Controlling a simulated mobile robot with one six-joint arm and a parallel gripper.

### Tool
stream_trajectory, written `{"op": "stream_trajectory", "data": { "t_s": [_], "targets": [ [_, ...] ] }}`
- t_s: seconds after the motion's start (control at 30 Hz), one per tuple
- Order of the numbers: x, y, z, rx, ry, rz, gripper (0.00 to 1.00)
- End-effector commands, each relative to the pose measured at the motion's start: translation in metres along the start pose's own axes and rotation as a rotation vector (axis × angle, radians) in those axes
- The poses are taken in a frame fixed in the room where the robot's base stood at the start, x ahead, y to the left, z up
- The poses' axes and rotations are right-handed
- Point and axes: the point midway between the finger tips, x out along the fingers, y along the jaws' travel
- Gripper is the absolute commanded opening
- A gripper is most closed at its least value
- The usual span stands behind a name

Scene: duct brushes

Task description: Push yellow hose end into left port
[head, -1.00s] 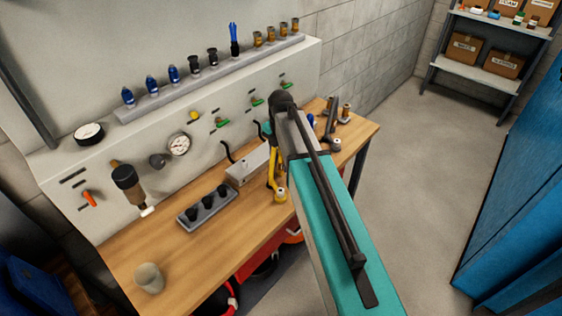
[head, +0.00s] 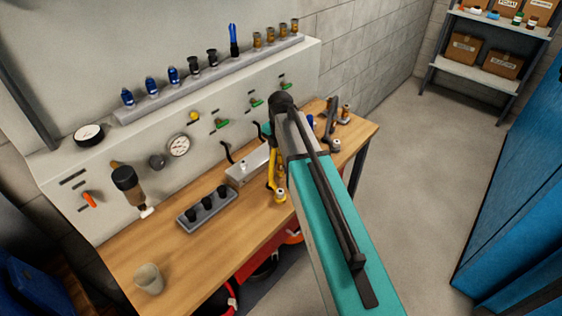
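A dark block with several black sockets (head: 187,220) lies on the workbench (head: 165,245), with a beige cup (head: 149,278) at the front left. A panel with a gauge (head: 179,145) and green-handled valves stands behind. Upright fittings (head: 345,113) stand at the right end. The bench's front left is mostly clear.

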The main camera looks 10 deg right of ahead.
Motion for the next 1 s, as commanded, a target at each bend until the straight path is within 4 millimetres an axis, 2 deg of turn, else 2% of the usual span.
{"op": "stream_trajectory", "data": {
  "t_s": [0.47,0.5,0.73,1.0],
  "targets": [
    [0.0000,0.0004,-0.0006,-0.001,0.000,0.000,0.39],
    [0.0000,0.0004,-0.0006,-0.001,0.000,0.000,0.37],
    [0.0000,0.0006,-0.0008,-0.001,0.000,0.000,0.00],
    [-0.0012,0.0008,-0.0009,-0.002,0.000,0.000,0.00]
  ]
}}
